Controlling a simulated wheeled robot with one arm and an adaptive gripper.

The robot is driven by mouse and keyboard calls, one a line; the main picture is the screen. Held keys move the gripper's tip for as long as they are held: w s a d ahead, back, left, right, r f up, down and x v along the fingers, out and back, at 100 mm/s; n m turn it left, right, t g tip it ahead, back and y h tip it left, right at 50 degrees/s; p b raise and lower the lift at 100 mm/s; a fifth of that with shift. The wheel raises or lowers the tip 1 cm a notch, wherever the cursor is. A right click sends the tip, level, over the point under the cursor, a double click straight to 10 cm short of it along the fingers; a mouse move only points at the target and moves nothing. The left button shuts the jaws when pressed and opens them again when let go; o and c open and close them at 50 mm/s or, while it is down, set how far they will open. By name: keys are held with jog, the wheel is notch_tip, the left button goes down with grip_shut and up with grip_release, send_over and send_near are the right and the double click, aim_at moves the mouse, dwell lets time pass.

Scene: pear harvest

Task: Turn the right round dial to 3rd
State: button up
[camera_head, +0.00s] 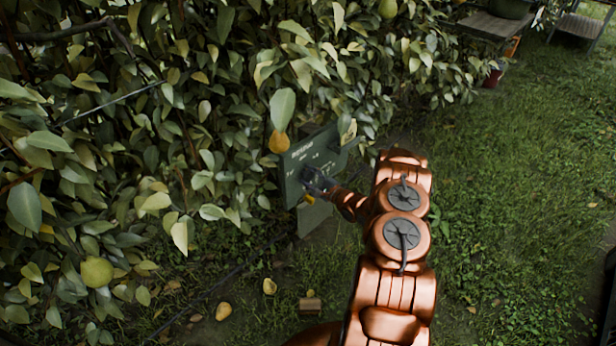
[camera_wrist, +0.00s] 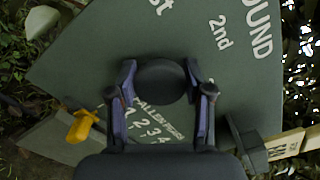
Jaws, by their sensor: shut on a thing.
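A dark green control panel (camera_head: 300,158) stands among the leaves in the head view, with my gripper (camera_head: 318,183) against its face. In the wrist view the panel (camera_wrist: 95,60) fills most of the picture, with white lettering including "2nd" and part of "ROUND". My gripper (camera_wrist: 160,78) has one finger on each side of a round black dial (camera_wrist: 162,88) and is shut on it. The numbers 2, 3 and 4 show below the dial. I cannot make out a pointer mark on the dial, so its setting is unclear.
A yellow lever (camera_wrist: 82,126) is on the panel's lower left in the wrist view; a dark block with a pale wooden piece (camera_wrist: 284,145) is at the right. Open grass (camera_head: 510,190) lies to the right.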

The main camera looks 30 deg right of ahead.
jog(key=o, duration=1.1)
jog(key=shift+o, duration=0.2)
jog(key=v, duration=1.2)
jog(key=shift+r, duration=0.1)
